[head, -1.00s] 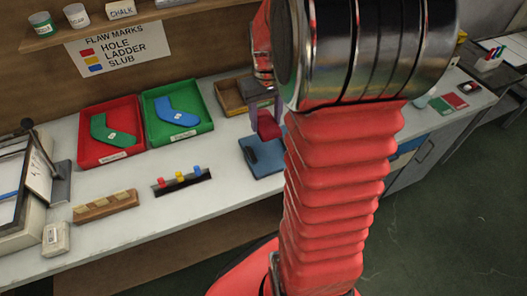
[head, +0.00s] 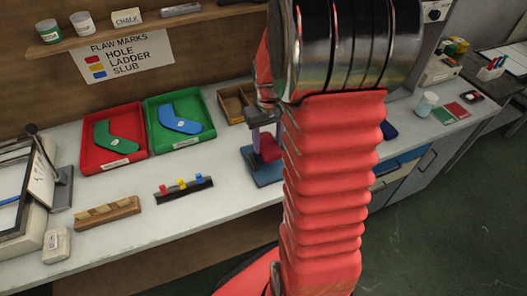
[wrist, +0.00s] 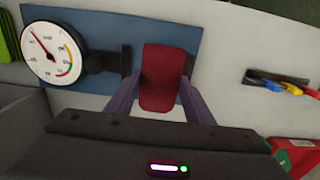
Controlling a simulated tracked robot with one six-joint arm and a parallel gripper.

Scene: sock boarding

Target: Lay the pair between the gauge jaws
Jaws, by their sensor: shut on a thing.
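My gripper (wrist: 158,95) is shut on the dark red pair (wrist: 162,65), one purple-grey finger at each side. In the head view my gripper (head: 265,128) is partly behind my arm, with the pair (head: 270,149) over the gauge's blue plate (head: 268,175). In the wrist view the plate (wrist: 112,22) lies behind the pair, and the white dial (wrist: 52,53) is to its left. A dark jaw (wrist: 93,58) shows between dial and pair; the opposite jaw is mostly hidden. I cannot tell whether the pair touches the plate.
A red tray (head: 88,160) with a green sock shape and a green tray (head: 153,137) with a blue one stand left of the gauge. An empty wooden box (head: 232,104) is behind. Bench between is clear.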

